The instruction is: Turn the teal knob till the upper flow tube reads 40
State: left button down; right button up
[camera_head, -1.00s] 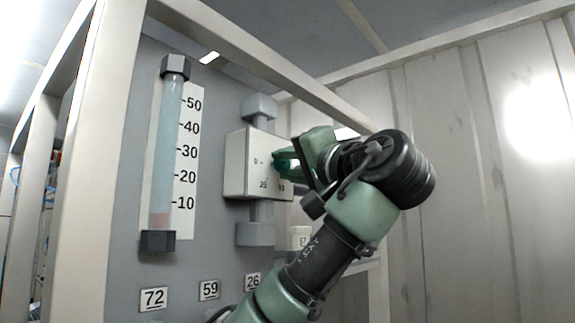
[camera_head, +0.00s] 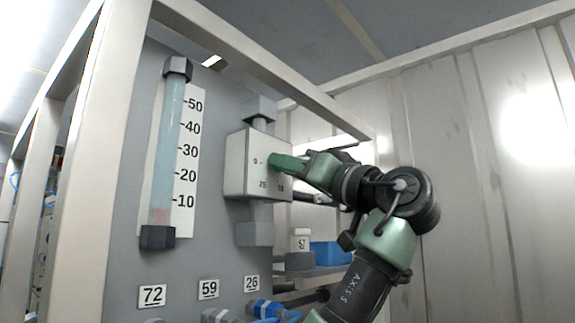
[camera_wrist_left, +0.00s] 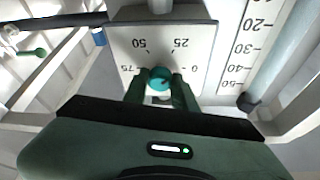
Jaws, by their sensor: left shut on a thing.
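The teal knob (camera_wrist_left: 160,78) sits on the front of a white valve box (camera_head: 244,177) whose dial is marked 0, 25, 50 and 75. My left gripper (camera_head: 274,161) is shut on the knob, one finger on each side in the left wrist view (camera_wrist_left: 159,90). In the head view its fingers hide the knob. The flow tube (camera_head: 168,130) stands upright to the left of the box, with a scale (camera_head: 188,150) from 10 to 50. A pale reddish float (camera_head: 160,215) lies near its bottom, below the 10 mark. My right gripper is out of view.
Number plates 72 (camera_head: 152,296), 59 (camera_head: 208,289) and 26 (camera_head: 252,283) line the panel below. A frame post (camera_head: 110,150) rises at the left.

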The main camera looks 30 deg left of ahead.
pick_arm(q)
jog(key=shift+w+n+g+p, duration=0.1)
jog(key=shift+n+g+p, duration=0.85)
jog(key=shift+n, duration=1)
jog(key=shift+w+n+g+p, duration=0.1)
jog(key=shift+n+g+p, duration=0.8)
jog(key=shift+n, duration=1.05)
jog(key=shift+f+g, duration=0.1)
jog(key=shift+g, duration=0.25)
jog(key=c, duration=1.1)
grip_release()
jog(key=b+v, duration=0.2)
jog(key=v, duration=0.6)
jog(key=shift+a, duration=0.1)
